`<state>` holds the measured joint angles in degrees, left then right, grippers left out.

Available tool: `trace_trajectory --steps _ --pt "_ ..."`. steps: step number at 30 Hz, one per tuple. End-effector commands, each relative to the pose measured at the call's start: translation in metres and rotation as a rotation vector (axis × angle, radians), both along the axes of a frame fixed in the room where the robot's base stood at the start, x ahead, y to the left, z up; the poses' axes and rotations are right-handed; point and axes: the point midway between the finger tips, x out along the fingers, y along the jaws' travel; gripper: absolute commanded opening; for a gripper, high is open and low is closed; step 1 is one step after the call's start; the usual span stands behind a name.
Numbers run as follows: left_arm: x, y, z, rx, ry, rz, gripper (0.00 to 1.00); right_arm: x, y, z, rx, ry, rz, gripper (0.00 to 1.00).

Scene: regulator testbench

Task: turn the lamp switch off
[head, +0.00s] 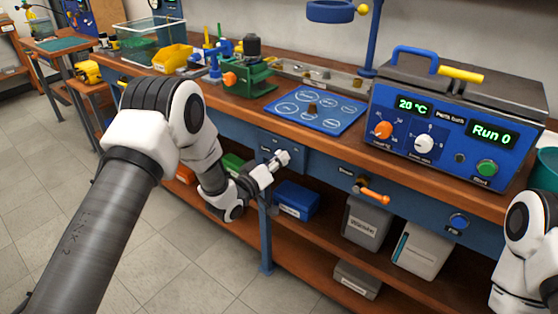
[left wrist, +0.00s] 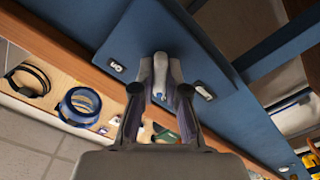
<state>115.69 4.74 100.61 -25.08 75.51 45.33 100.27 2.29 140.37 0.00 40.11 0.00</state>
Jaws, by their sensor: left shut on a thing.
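The lamp switch panel (head: 297,163) is a dark blue plate on the front face of the bench, below the worktop. In the left wrist view the plate (left wrist: 188,48) carries small white labels on either side of a pale lever (left wrist: 160,76), which is the switch. My left gripper (head: 281,158) reaches the panel and is shut on this lever; it also shows in the left wrist view (left wrist: 161,98). The fingers cover part of the lever, and I cannot tell which way it is set. My right gripper is out of view; only part of that arm shows.
A blue bath unit (head: 448,146) stands on the worktop. A blue bin (head: 296,200) and grey boxes sit on the shelf below.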

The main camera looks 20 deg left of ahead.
Motion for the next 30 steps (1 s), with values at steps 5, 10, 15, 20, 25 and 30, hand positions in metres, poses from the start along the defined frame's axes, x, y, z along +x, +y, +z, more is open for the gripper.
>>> trace_trajectory --steps 5,10,15,20,25,30 --pt "0.0 0.0 -0.001 0.0 0.002 0.0 0.39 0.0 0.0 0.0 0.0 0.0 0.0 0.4" --pt "0.0 0.0 0.0 0.0 0.001 0.001 0.39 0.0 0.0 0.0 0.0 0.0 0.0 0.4" --pt "-0.004 0.002 0.0 0.0 0.001 0.001 0.39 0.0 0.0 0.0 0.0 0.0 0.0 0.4" --pt "-0.03 0.012 -0.001 -0.002 0.004 0.002 0.39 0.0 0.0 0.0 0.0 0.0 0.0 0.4" --pt "-0.072 0.028 -0.001 -0.004 0.005 0.005 0.39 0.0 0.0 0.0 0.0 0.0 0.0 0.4" --pt "-0.104 0.039 -0.001 -0.002 0.003 0.003 0.39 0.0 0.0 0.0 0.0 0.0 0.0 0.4"
